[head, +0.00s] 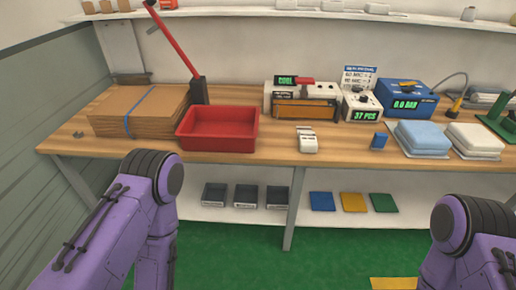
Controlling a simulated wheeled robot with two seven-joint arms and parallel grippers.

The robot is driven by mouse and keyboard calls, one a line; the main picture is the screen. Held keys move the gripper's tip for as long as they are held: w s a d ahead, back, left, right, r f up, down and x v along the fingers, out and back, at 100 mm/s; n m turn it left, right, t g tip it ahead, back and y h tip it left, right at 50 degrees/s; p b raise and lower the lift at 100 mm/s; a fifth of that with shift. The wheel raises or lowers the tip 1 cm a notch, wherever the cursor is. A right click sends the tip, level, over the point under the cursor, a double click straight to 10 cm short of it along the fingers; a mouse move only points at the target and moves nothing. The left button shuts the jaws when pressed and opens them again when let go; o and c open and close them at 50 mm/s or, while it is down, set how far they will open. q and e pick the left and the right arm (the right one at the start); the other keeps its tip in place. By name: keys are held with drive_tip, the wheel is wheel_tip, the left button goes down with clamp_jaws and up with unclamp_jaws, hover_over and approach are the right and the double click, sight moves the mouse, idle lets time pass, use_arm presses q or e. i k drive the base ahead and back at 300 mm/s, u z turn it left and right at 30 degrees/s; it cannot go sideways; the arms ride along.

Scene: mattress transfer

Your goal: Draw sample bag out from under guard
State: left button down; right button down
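A white machine with a green "COOL" display (287,79) stands towards the back of the wooden bench, right of centre. A brown-orange front panel (305,109), which looks like the guard, is on its front. I cannot make out a sample bag under it. A small white item (307,141) lies on the bench in front of the machine; I cannot tell what it is. My two purple arms show at the lower left and lower right. Both of my grippers are out of view.
A red tray (218,147) and a cardboard stack (140,122) are to the left, by a raised red lever (173,41). Blue (421,138) and white (473,139) folded stacks lie right. Bins (248,196) stand on the lower shelf. The bench front between tray and stacks is mostly clear.

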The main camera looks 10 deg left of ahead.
sight(308, 143)
drive_tip(key=u, duration=0.25)
drive_tip(key=i, duration=1)
